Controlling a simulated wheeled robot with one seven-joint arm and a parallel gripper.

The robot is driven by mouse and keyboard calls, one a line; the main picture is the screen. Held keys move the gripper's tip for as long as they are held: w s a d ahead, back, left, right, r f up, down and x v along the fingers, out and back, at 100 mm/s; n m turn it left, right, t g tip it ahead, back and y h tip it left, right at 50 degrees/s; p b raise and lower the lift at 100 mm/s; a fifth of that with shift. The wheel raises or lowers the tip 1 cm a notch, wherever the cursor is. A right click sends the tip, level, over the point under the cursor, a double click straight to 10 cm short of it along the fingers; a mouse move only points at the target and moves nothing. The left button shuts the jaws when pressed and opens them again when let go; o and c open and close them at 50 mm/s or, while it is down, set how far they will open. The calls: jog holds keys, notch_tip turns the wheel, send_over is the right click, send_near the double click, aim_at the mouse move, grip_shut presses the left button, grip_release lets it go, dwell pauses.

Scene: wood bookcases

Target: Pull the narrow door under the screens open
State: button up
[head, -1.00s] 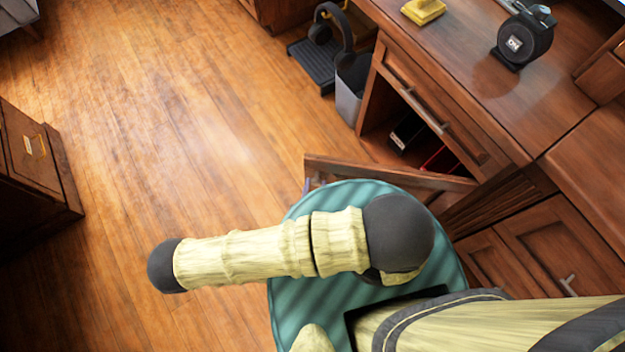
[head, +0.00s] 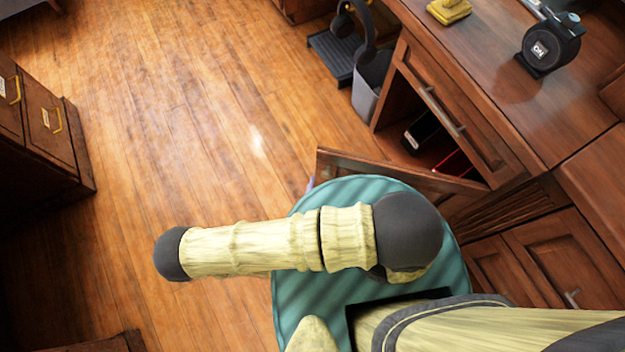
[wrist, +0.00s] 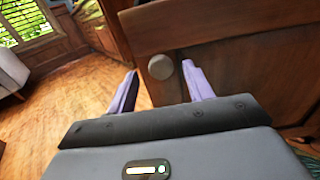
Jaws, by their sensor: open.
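The narrow wooden door (head: 392,172) stands swung out from the desk cabinet, with the open compartment (head: 405,105) behind it. In the wrist view, the door (wrist: 235,50) fills the upper right, with a round grey knob (wrist: 161,67) near its left edge. My gripper (wrist: 160,87) is open, one pale purple finger on each side of the knob in the picture. I cannot tell whether either finger touches the knob or door. In the head view, only a sliver of purple finger shows beside the door's free end; my arm and base hide the rest. No screens are in view.
Dark binders and a red item stand inside the compartment. A grey bin (head: 372,85) stands beside the desk. A wooden drawer cabinet (head: 45,125) stands at left. Bare floor (head: 200,130) lies between. The desktop holds a black round device (head: 551,48) and a yellow-based object (head: 449,11).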

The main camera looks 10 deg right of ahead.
jog(key=p+v, duration=0.1)
jog(key=v, duration=1.4)
jog(key=shift+s, duration=0.4)
jog(key=shift+a, duration=0.15)
jog(key=shift+w+a+r+h, duration=0.1)
jog(key=shift+w+r+h, duration=0.05)
jog(key=shift+h, duration=0.15)
jog(key=c, duration=0.7)
jog(key=w+r+m+g+h, duration=0.2)
jog(key=m+g, duration=0.1)
jog(key=w+a+r+m+g+h, duration=0.1)
jog(key=w+r+m+g+h, duration=0.1)
jog(key=r+m+g, duration=0.1)
jog(key=w+r+m+g+h, duration=0.1)
jog(key=w+r+m+g, duration=0.1)
jog(key=m+g, duration=0.2)
jog(key=shift+a+r+g+h, duration=0.25)
jog(key=shift+r+g+h, duration=0.1)
jog(key=shift+g+h, duration=0.05)
grip_shut()
jog(key=w+d+r+m+g+y, duration=0.1)
jog(key=w+d+r+m+y, duration=0.5)
jog(key=r+m, duration=0.4)
jog(key=w+d+r+m+g+y, duration=0.2)
jog(key=w+d+r+m+y, duration=0.5)
jog(key=w+d+r+m, duration=0.2)
notch_tip(320, 180, up, 3)
jog(key=shift+w+r+m, duration=0.1)
jog(key=shift+w+m, duration=1.05)
jog(key=shift+m, duration=0.05)
